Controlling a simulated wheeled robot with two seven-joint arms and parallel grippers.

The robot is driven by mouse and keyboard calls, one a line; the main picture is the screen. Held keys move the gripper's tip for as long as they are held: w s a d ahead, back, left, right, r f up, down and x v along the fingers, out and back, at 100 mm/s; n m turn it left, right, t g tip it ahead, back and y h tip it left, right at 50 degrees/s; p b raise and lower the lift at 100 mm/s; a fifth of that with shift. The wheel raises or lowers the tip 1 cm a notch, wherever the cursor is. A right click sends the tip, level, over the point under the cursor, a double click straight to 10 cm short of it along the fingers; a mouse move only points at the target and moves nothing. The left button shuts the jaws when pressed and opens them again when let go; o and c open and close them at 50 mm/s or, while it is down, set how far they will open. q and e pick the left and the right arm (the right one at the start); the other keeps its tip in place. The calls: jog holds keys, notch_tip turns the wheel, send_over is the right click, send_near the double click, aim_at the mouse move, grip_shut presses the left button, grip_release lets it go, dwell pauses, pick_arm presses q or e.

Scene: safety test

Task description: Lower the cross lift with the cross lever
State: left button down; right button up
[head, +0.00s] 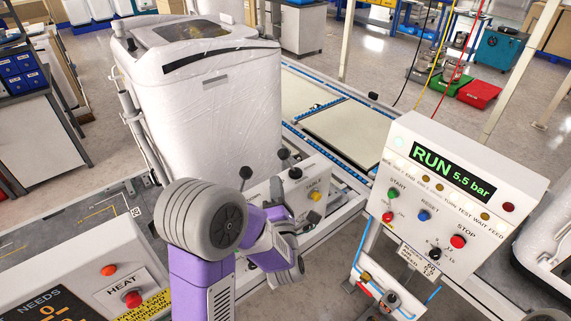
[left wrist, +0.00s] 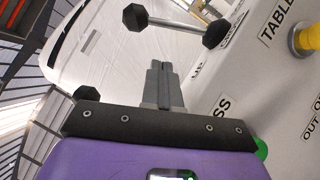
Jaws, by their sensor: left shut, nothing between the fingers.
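A white control panel (head: 318,182) beside the wrapped white cabinet carries a TABLE label, a yellow button (head: 316,197) and levers with black knobs. One lever (head: 283,154) leans up and left near the TABLE label; it also shows above my fingers in the left wrist view (left wrist: 135,17). Another black knob (head: 245,172) stands further left, and shows at the left in the left wrist view (left wrist: 86,92); its rod is hidden behind my gripper. A label ending in "SS" (left wrist: 218,110) is beside my fingers. My left gripper (left wrist: 160,68) is shut and empty, between the knobs. The cross lift cannot be made out.
The wrapped white cabinet (head: 210,110) stands behind the panel. A conveyor frame with blue rollers (head: 345,130) runs behind it. A RUN control box (head: 455,205) stands at the right, and a HEAT panel (head: 100,280) at the lower left. A green button (left wrist: 261,148) is near the gripper.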

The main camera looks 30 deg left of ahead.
aim_at(286, 188)
pick_arm(q)
jog(key=shift+w+a+r+p, duration=0.1)
jog(key=shift+w+r+p, duration=0.15)
jog(key=shift+w+p, duration=0.05)
jog(key=shift+w+d+r+p, duration=0.1)
jog(key=shift+w+r, duration=0.1)
jog(key=shift+w, duration=0.35)
jog(key=shift+w+d+r+p, duration=0.1)
jog(key=shift+w+d+r, duration=0.05)
jog(key=shift+w, duration=0.4)
jog(key=shift+w+d+r+p, duration=0.1)
jog(key=shift+w+r, duration=0.1)
jog(key=shift+w, duration=0.35)
pick_arm(e)
jog(key=shift+r, duration=0.95)
pick_arm(q)
jog(key=shift+d, duration=0.1)
